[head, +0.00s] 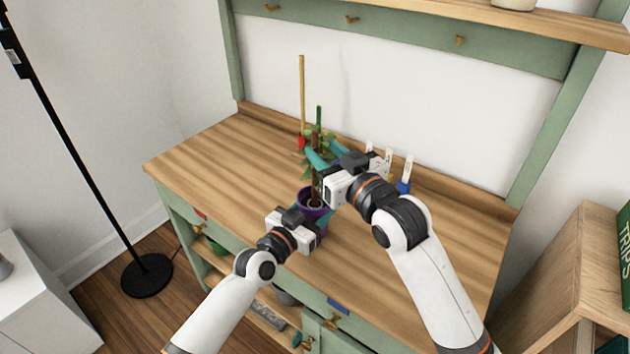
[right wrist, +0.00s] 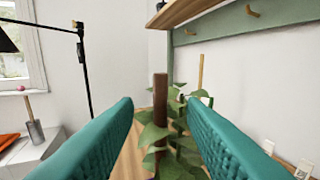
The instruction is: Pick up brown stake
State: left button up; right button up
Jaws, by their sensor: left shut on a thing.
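The brown stake (right wrist: 160,100) stands upright among the leaves of a green plant (right wrist: 178,140) in the right wrist view. In the head view its lower part (head: 315,184) shows above the purple pot (head: 304,198). My right gripper (right wrist: 162,112) is open. Its teal fingers lie on either side of the stake and leaves, with a gap on both sides. In the head view the right gripper (head: 324,157) is at the plant's upper part and hides some of it. My left gripper (head: 312,212) is shut on the purple pot, from the front.
A tall tan stick (head: 302,95) rises behind the plant. White markers (head: 407,168) stand to the right on the wooden tabletop (head: 215,165). A green back frame with hooks stands behind. The tabletop's left side is clear. A black floor lamp (head: 85,170) stands at left.

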aim_at(316, 147)
jog(key=shift+x, duration=3.05)
jog(key=shift+s+a+f, duration=0.1)
jog(key=shift+f, duration=0.1)
grip_shut()
